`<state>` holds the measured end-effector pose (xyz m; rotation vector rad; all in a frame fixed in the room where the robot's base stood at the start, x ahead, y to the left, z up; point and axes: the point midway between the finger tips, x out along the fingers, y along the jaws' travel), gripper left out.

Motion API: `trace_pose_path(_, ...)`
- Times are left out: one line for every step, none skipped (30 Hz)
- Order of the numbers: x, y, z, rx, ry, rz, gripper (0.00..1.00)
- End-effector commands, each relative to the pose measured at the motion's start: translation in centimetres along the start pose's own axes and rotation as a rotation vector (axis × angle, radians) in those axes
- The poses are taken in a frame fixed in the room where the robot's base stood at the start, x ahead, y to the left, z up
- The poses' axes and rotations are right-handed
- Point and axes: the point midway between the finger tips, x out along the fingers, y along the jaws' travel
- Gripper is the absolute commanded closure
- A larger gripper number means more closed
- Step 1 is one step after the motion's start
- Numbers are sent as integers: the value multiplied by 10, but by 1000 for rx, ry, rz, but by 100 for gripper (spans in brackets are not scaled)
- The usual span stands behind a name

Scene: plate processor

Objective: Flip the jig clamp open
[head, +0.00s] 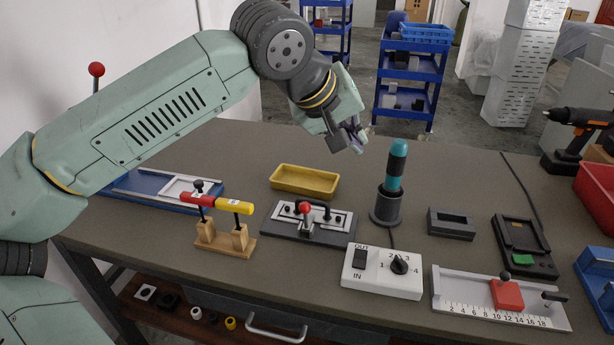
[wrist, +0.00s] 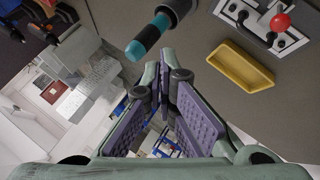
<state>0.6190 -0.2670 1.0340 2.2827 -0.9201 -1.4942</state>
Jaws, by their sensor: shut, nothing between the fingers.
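The jig (head: 283,232) is a dark base with a light plate, standing mid-table in the head view. Its clamp has a red ball knob (head: 306,208) at the front and black curved parts on the plate. The jig plate (wrist: 292,42) and red knob (wrist: 280,22) also show at the upper right of the wrist view. I cannot tell the exact angle of the clamp lever. My gripper (head: 358,143) is above the back of the table, up and right of the jig and apart from it. Its purple-padded fingers (wrist: 163,78) are shut and empty.
A yellow tray (head: 304,181) lies behind the jig. A teal-handled tool (head: 396,165) stands upright in a dark holder to the right. A white switch box (head: 382,274) is in front right. A wooden stand with red and yellow handles (head: 225,237) is close on the left.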

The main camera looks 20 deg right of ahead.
Motion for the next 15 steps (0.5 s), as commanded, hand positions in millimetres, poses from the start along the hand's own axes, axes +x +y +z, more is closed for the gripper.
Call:
trace_pose_path(9, -23, -7, 64, 9, -113, 100)
trace_pose_path(13, -36, -11, 99, 9, -170, 100)
trace_pose_path(16, -51, -16, 139, 9, -239, 100)
trace_pose_path(17, -61, -19, 166, 7, -286, 100)
trace_pose_path(17, -70, -22, 189, 5, -324, 100)
trace_pose_path(17, -80, -24, 214, 1, -368, 100)
trace_pose_path(17, -85, -26, 228, -1, -394, 100)
trace_pose_path(17, -90, -28, 241, -4, -416, 100)
trace_pose_path(16, -95, -29, 251, -7, -436, 100)
trace_pose_path(16, -97, -30, 258, -8, -446, 100)
trace_pose_path(16, -98, -31, 263, -9, -453, 100)
trace_pose_path(16, -100, -31, 266, -10, -458, 100)
trace_pose_path(16, -100, -31, 266, -10, -459, 100)
trace_pose_path(16, -100, -31, 267, -10, -459, 100)
trace_pose_path(16, -100, -31, 266, -10, -458, 100)
